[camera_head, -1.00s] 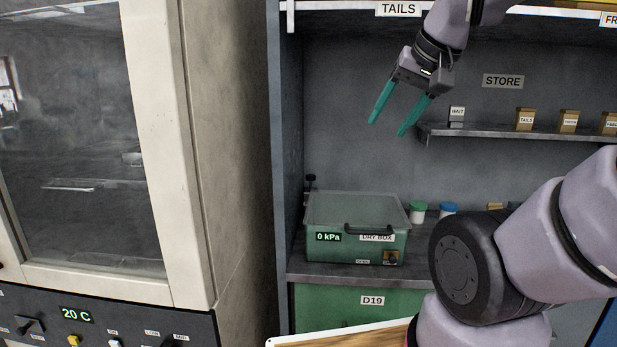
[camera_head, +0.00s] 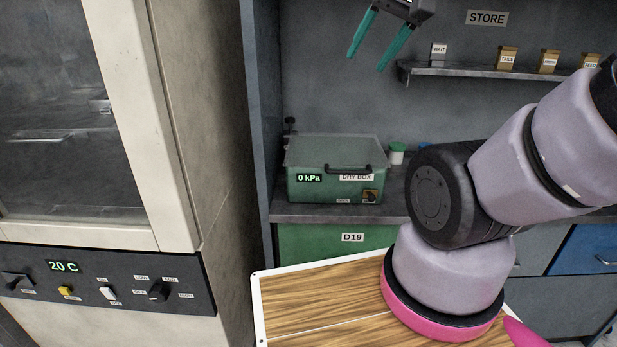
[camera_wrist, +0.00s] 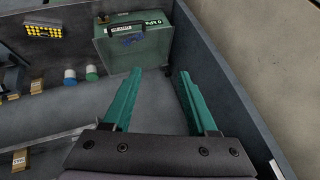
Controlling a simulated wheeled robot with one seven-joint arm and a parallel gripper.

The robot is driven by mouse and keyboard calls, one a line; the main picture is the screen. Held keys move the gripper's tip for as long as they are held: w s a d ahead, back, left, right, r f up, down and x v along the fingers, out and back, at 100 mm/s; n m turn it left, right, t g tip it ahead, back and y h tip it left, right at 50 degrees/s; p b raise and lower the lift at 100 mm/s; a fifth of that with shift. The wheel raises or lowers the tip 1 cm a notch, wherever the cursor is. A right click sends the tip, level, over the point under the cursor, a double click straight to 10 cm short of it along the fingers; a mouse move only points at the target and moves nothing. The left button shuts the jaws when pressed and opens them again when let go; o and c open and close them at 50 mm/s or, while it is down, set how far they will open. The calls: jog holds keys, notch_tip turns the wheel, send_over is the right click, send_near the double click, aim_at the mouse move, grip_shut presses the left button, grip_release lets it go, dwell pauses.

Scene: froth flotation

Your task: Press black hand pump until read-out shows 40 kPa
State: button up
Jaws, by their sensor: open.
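The green dry box (camera_head: 330,188) stands on a shelf under the STORE label, with a dark handle on its front. Its read-out (camera_head: 310,178) shows 0 kPa. A small black upright part (camera_head: 289,126), seemingly the hand pump, shows at the box's back left corner; its lower part is hidden. My gripper (camera_head: 366,62) is open and empty, above the box and apart from it. In the wrist view the box (camera_wrist: 130,50) appears upside down beyond the open fingers (camera_wrist: 160,72).
A small shelf (camera_head: 480,71) with several labelled blocks is at the right. White-and-green and blue-capped jars stand right of the box. The cabinet's left side wall (camera_head: 262,110) is close to the box. A glass-fronted oven-like unit (camera_head: 170,130) stands at the left.

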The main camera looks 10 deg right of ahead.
dwell(0.3)
grip_shut()
dwell(1.6)
